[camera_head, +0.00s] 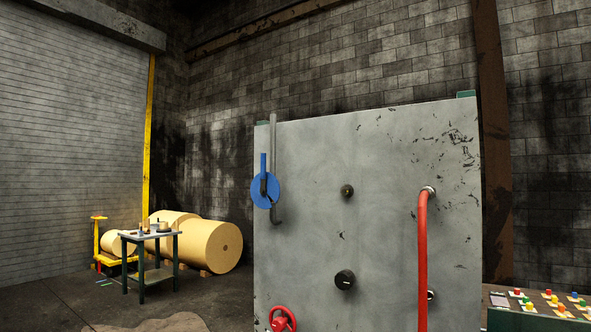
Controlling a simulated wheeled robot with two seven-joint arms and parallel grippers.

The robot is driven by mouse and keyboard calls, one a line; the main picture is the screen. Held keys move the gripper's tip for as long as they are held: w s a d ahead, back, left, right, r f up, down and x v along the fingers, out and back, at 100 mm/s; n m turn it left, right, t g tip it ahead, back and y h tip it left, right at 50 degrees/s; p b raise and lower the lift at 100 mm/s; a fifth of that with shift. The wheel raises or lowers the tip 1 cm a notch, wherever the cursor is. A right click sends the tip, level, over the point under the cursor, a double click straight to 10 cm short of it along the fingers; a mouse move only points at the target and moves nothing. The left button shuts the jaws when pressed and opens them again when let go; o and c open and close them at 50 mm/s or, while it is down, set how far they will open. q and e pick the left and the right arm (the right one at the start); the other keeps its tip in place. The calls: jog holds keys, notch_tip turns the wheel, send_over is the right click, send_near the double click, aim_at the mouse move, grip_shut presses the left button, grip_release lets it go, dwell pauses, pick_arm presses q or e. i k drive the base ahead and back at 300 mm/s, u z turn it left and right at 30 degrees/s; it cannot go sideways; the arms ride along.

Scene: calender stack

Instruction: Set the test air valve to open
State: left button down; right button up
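A grey metal panel (390,150) stands before me and carries several controls. At its left edge is a blue round valve-like part (271,198) with a blue lever (263,163) pointing up, beside a grey vertical pipe (273,135). A red handwheel (282,319) is at the bottom left, partly cut off by the frame. No readable label shows, so I cannot tell for sure which control is the test air valve. Neither of my grippers is in view.
The panel also has a small dark knob (347,190), a larger black knob (345,279) and a long red bar (423,260). A button console (540,303) is at the lower right. A small table (150,235) and paper rolls (213,246) stand at the left. Floor shows left of the panel.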

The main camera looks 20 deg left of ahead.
aim_at(263, 180)
jog(key=z, duration=0.35)
jog(key=k, duration=0.45)
jog(key=z, duration=0.75)
jog(key=i, duration=0.8)
jog(key=u, duration=0.65)
jog(key=i, duration=0.65)
jog(key=u, duration=0.7)
